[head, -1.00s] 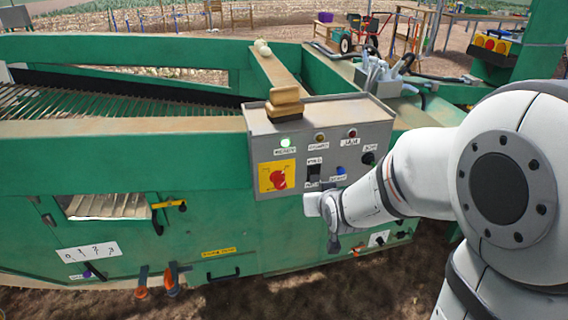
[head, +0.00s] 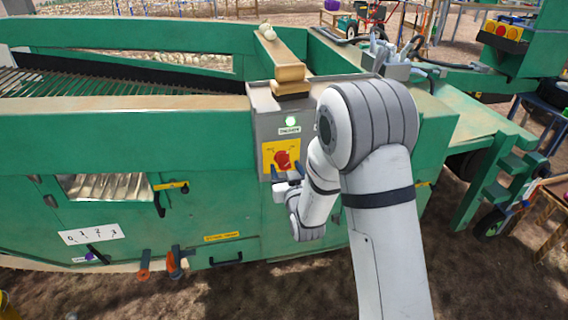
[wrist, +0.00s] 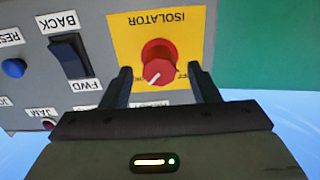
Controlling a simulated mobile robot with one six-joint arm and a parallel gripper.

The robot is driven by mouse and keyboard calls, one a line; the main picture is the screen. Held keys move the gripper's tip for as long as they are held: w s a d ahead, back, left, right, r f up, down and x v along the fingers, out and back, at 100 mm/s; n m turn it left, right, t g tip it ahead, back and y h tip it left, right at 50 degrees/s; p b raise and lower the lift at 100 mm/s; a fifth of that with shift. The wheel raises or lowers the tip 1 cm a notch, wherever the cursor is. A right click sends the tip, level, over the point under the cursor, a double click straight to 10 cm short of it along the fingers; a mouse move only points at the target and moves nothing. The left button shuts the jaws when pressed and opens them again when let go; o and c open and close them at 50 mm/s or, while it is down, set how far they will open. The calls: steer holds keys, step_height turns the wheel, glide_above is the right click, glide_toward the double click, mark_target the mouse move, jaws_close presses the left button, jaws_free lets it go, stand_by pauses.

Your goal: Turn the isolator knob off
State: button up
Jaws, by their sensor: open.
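The red isolator knob (head: 283,158) sits on a yellow plate (head: 268,148) on the grey control box. In the wrist view the knob (wrist: 159,68) shows upside down, with its pale pointer line turned toward the lower left of the picture. The "ISOLATOR" label is readable above it. My gripper (wrist: 158,75) is open, its two dark fingers apart on either side of the knob and pointing toward the panel. In the head view my gripper (head: 287,172) is just below the knob. I cannot tell whether the fingers touch it.
The grey control box (head: 258,110) has a lit green lamp (head: 291,122) above the plate. In the wrist view a black BACK/FWD switch (wrist: 69,56) and a blue RESET button (wrist: 13,67) sit left of the knob. My arm hides the box's right side in the head view.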

steer(key=shift+x, duration=1.3)
steer(key=shift+c, duration=0.5)
